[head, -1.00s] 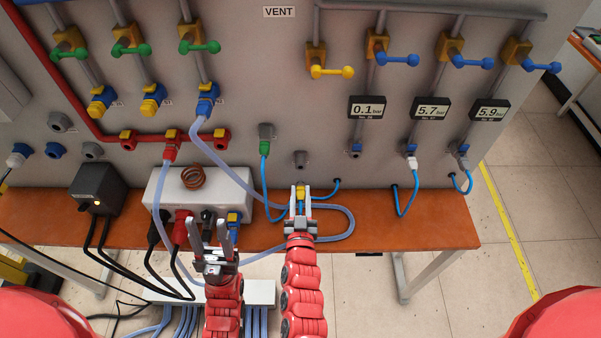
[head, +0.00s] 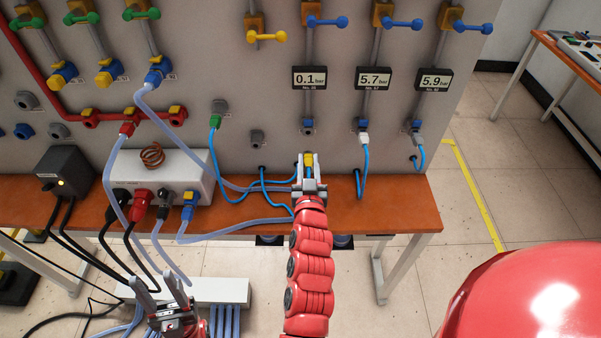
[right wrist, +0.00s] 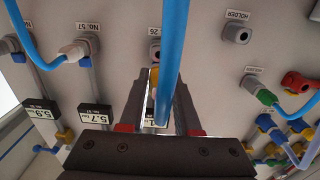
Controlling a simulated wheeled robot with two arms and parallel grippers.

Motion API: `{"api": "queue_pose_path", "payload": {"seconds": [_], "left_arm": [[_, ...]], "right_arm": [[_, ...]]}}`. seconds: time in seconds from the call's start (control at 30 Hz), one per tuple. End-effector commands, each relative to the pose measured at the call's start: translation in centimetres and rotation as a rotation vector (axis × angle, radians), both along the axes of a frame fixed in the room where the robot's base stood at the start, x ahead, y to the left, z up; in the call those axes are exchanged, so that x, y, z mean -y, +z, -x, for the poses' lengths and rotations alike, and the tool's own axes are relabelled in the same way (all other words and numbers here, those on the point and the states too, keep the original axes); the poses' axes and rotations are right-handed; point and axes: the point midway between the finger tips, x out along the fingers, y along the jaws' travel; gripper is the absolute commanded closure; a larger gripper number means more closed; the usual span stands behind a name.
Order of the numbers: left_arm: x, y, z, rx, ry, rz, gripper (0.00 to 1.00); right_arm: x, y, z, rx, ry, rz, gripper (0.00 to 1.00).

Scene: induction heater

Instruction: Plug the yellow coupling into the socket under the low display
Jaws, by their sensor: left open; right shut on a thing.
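My right gripper (head: 309,166) is shut on the yellow coupling (head: 309,158), which points towards the panel. In the head view the coupling is below the low display (head: 309,78), which reads 0.1 bar, and below its socket (head: 308,126), with a gap in the picture. In the right wrist view the yellow coupling (right wrist: 153,79) sits between the fingers, partly hidden by a blue hose (right wrist: 173,55). The socket marked 26 (right wrist: 155,52) lies just past it; I cannot tell the exact gap. My left gripper (head: 160,290) is open and empty, low in the head view.
Displays of 5.7 (head: 374,79) and 5.9 bar (head: 435,79) have hoses plugged below them. A grey holder (head: 257,138) on the panel is empty. The white heater box (head: 170,170) and a black box (head: 67,172) stand on the orange bench (head: 400,208). The bench's right end is clear.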

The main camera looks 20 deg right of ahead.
Motion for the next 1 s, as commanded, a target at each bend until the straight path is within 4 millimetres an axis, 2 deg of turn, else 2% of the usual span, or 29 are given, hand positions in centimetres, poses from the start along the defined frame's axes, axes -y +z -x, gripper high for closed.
{"api": "queue_pose_path", "payload": {"seconds": [0.2, 0.6, 1.0], "left_arm": [[0.0, -1.6, 0.0, 0.0, 0.0, 0.0, 0.5], [0.0, -3.7, 0.0, 0.0, 0.0, 0.0, 0.5], [0.0, -4.3, 0.0, 0.0, 0.0, 0.0, 0.5]], "right_arm": [[0.7, -0.2, -1.8, 0.004, -0.003, 0.003, 1.0], [1.5, -0.2, -5.1, 0.001, -0.001, 0.002, 1.0], [2.0, 0.1, -6.4, 0.003, -0.002, 0.002, 1.0]]}}
